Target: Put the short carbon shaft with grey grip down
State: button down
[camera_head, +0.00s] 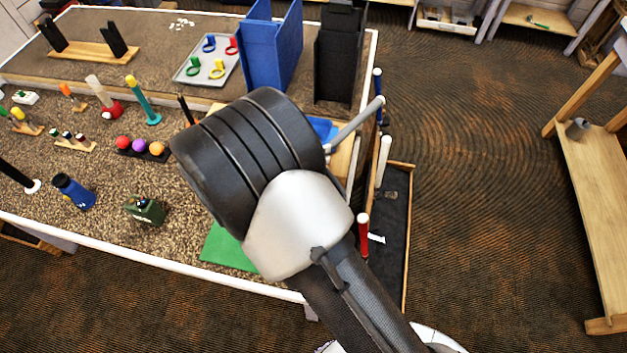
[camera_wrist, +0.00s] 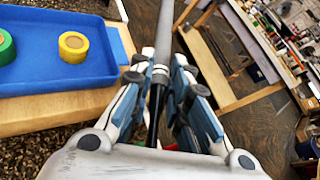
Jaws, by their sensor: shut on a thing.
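The short carbon shaft with grey grip shows in the head view as a grey grip (camera_head: 357,121) sticking out past my arm, up and to the right. In the wrist view its grey grip (camera_wrist: 164,38) points up the picture and its dark shaft (camera_wrist: 154,118) runs down between the fingers. My gripper (camera_wrist: 160,78) is shut on it near the lower end of the grip. In the head view my arm hides the gripper and the rest of the shaft.
Upright clubs with blue (camera_head: 377,82), white (camera_head: 384,152) and red grips (camera_head: 363,235) stand along the table's right edge. A blue tray (camera_wrist: 108,48) with tape rolls lies close left of the gripper. Carpet (camera_head: 480,170) to the right is clear.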

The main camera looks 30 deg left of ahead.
notch_tip(320, 180, down, 10)
jog(key=shift+r+b, duration=0.1)
jog(key=shift+b, duration=0.75)
jog(key=shift+f, duration=0.35)
jog(key=c, duration=1.5)
grip_release()
jog(key=shift+c, duration=0.2)
jog(key=shift+r, duration=0.15)
jog(key=p+v, duration=0.2)
jog(key=v, duration=1.5)
jog(key=shift+s, duration=0.2)
